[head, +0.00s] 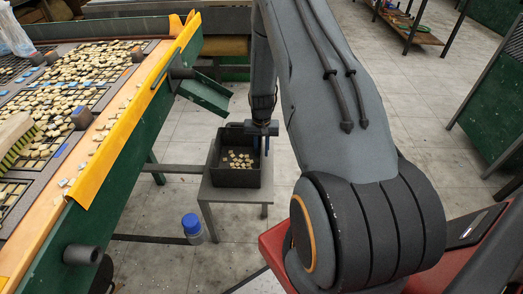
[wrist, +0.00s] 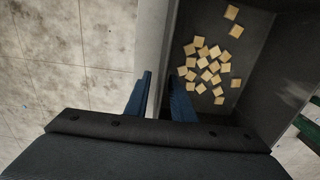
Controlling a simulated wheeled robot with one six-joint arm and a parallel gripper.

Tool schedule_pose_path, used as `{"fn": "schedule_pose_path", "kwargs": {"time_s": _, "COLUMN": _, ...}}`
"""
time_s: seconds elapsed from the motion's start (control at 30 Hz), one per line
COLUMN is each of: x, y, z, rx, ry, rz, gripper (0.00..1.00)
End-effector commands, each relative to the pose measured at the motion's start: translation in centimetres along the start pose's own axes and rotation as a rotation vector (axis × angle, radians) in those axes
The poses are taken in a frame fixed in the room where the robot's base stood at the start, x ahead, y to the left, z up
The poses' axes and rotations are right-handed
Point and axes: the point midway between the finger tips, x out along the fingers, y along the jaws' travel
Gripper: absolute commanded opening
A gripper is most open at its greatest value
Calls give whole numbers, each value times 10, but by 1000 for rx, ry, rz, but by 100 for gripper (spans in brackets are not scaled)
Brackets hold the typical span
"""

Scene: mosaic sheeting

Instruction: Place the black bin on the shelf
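The black bin (head: 223,178) stands upright on a small grey stool (head: 206,194) in the head view. Several small beige tiles lie loose on its floor, and they also show inside the bin (wrist: 258,55) in the wrist view. My gripper (head: 262,145) points down at the bin's right wall. In the wrist view my gripper's blue fingers (wrist: 159,98) stand apart on either side of the wall, one outside and one inside the bin. A gap shows between them, so it looks open. Whether either finger touches the wall is unclear.
A green and yellow sorting table (head: 141,105) covered with tiles stands at the left, its chute (head: 205,94) near the bin. A blue-capped bottle (head: 192,228) stands on the floor by the stool. A low rack (head: 412,24) stands at the back right.

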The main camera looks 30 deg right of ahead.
Motion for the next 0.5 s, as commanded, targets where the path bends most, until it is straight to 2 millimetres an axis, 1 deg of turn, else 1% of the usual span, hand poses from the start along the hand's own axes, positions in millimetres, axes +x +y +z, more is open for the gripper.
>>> {"fn": "schedule_pose_path", "kwargs": {"time_s": 0.17, "x": -19, "y": 0, "z": -1, "rx": 0, "ry": 2, "rz": 0, "gripper": 22}}
{"fn": "schedule_pose_path", "kwargs": {"time_s": 0.5, "x": -86, "y": 0, "z": -1, "rx": 0, "ry": 4, "rz": -1, "gripper": 22}}
